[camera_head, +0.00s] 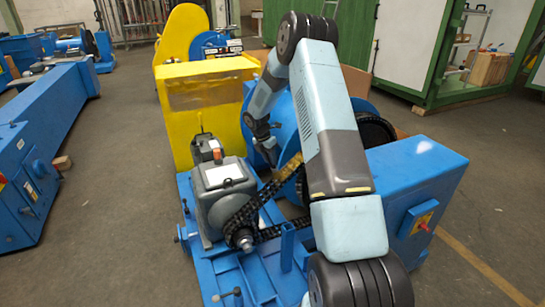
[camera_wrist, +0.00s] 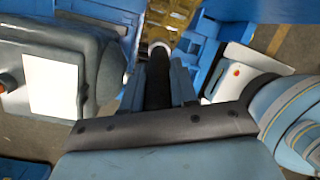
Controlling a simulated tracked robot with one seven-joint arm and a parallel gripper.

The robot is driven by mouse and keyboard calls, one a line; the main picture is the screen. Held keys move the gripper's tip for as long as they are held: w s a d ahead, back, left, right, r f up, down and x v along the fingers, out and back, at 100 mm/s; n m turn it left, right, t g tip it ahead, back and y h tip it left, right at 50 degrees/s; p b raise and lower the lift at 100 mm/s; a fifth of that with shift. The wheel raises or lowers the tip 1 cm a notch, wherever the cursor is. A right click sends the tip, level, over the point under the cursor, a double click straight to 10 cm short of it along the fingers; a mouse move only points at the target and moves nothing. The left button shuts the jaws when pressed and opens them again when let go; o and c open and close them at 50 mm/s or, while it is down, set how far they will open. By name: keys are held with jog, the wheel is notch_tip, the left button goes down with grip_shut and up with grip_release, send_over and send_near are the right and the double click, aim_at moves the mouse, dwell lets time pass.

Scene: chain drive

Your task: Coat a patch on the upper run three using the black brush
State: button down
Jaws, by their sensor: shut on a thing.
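The drive chain's upper run (camera_head: 262,196) slopes from the small front sprocket (camera_head: 243,236) up to the right towards the large dark wheel. A stretch of it near the top (camera_head: 288,169) looks yellowish. My gripper (camera_head: 268,150) is beside the upper end of this run, pointing down. In the wrist view my gripper (camera_wrist: 158,95) is shut on the dark handle of the black brush (camera_wrist: 158,75), with a pale round end beyond the fingers. Yellowish links (camera_wrist: 172,14) show past it. The bristles, and whether they touch the chain, cannot be made out.
The grey motor (camera_head: 226,190) with a white label stands left of the chain; it also shows in the wrist view (camera_wrist: 105,65). A yellow guard (camera_head: 205,100) stands behind. A blue housing (camera_head: 415,175) is on the right. My arm covers part of the large wheel.

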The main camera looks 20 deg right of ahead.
jog(key=shift+a+f, duration=1.1)
jog(key=shift+a, duration=0.15)
jog(key=a+r, duration=0.3)
jog(key=r, duration=0.1)
jog(key=shift+a+r, duration=0.35)
jog(key=shift+a, duration=0.05)
jog(key=shift+s, duration=0.1)
jog(key=shift+a+r, duration=0.95)
jog(key=shift+r, duration=0.25)
jog(key=shift+d+f, duration=0.1)
jog(key=shift+f, duration=0.05)
